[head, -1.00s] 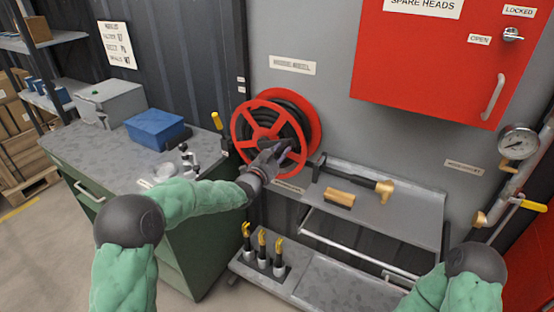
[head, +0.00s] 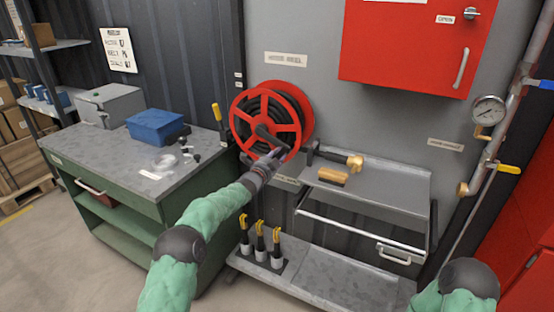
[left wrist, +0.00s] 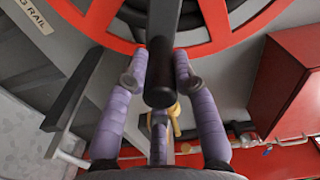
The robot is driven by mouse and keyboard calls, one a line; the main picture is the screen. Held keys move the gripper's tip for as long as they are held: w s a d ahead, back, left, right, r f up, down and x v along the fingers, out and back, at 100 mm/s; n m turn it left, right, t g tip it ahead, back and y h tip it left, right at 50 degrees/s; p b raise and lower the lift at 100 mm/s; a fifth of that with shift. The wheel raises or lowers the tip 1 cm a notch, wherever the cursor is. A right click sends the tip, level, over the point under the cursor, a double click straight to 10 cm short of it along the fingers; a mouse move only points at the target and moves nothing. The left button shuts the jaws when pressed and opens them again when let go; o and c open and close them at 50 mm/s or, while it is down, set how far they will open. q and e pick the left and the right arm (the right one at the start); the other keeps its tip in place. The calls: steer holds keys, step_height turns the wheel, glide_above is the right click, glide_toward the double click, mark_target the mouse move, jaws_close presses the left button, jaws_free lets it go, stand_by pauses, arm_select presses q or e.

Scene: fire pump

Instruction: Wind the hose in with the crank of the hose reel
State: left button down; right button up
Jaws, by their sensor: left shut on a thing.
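The red hose reel (head: 247,125) is on the grey wall, with black hose (head: 285,103) wound on it. Its dark crank (head: 265,132) points down and right from the hub. My left gripper (head: 277,155) is at the crank's outer end, at the lower right of the reel. In the left wrist view, the dark crank handle (left wrist: 160,85) lies between the purple fingers of my left gripper (left wrist: 160,68), which is shut on it. The fingers partly hide the handle in the head view. My right gripper is out of view; only part of that arm shows.
A steel shelf (head: 395,190) with a brush (head: 332,180) and a brass-ended nozzle is right of the reel. A green workbench (head: 110,165) with a blue box (head: 155,126) stands left. A red cabinet (head: 400,45) hangs above right. Yellow-handled tools (head: 260,240) stand below.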

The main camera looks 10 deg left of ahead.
arm_select(q)
steer(key=shift+w+a+f+b, duration=0.2)
steer(key=shift+a+f, duration=0.4)
steer(key=shift+f, duration=0.2)
steer(key=shift+w+a+f+b, duration=0.2)
steer(key=shift+a+f, duration=0.35)
steer(key=shift+f, duration=0.2)
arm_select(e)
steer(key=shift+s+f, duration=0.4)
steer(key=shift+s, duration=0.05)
arm_select(q)
steer(key=shift+a, duration=0.1)
steer(key=c, duration=1.1)
jaws_free()
steer(key=shift+f, duration=0.1)
steer(key=shift+o, duration=0.4)
steer(key=shift+w+a+f, duration=0.1)
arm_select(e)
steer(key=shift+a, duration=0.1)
arm_select(q)
steer(key=v, duration=1.2)
